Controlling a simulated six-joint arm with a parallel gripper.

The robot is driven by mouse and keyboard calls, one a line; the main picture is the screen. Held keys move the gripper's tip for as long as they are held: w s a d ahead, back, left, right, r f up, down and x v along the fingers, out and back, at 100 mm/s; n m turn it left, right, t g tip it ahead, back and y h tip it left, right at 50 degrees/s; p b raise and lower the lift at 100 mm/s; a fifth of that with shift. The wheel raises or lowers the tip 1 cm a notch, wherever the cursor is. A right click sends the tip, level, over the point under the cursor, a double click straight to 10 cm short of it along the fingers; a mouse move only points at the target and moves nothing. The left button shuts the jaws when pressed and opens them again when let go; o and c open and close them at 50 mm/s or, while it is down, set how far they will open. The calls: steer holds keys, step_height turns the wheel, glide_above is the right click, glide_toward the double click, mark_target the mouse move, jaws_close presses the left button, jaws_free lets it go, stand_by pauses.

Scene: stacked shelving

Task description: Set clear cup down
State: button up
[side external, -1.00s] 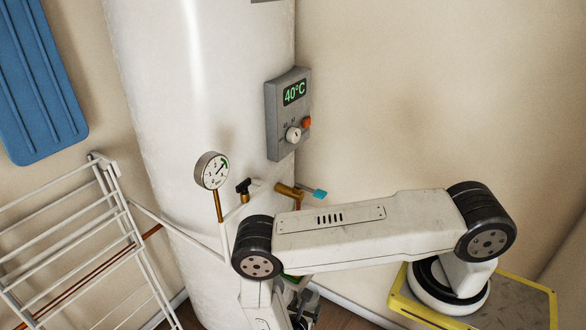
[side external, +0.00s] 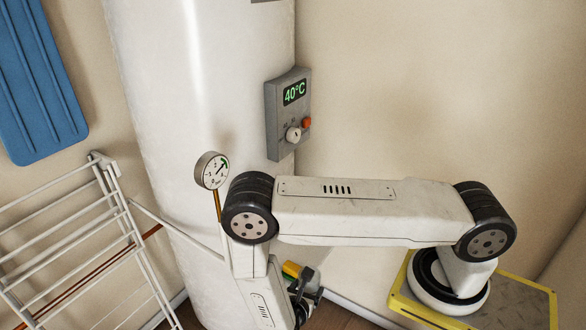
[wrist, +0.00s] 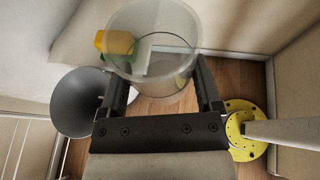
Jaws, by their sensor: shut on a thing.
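The clear cup (wrist: 155,75) is between the two dark fingers of my gripper (wrist: 160,80) in the wrist view. The fingers are shut on its sides, and I see the wood floor and a pale surface through its wall. The cup cannot be made out in the side external view, where my arm and the bottom edge of the picture hide most of the gripper area. What lies directly under the cup is not clear.
A yellow block (wrist: 115,42) shows beside and partly behind the cup. A dark grey round bowl or funnel (wrist: 80,103) is left of the gripper. A white tank (side external: 215,60) with a gauge (side external: 211,170) and a control box (side external: 288,115) stands behind my arm. A drying rack (side external: 80,240) is at left.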

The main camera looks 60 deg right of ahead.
step_height(320, 180, up, 13)
steer(key=s+d, duration=0.2)
steer(key=d, duration=2)
steer(key=shift+m+g, duration=0.3)
steer(key=shift+g, duration=0.1)
steer(key=f, duration=0.4)
steer(key=shift+w+d+f, duration=0.15)
steer(key=shift+d+f, duration=0.05)
steer(key=shift+d, duration=0.15)
steer(key=w+d+f, duration=0.2)
steer(key=w, duration=0.1)
steer(key=w+d+f, duration=0.2)
steer(key=w+f, duration=0.1)
steer(key=w, duration=0.1)
steer(key=w+d+f, duration=0.2)
steer(key=w+f, duration=0.1)
steer(key=shift+w+d, duration=0.2)
steer(key=shift+d, duration=0.1)
steer(key=shift+w+d+f, duration=0.3)
steer(key=shift+w+f, duration=0.15)
steer(key=shift+f, duration=0.2)
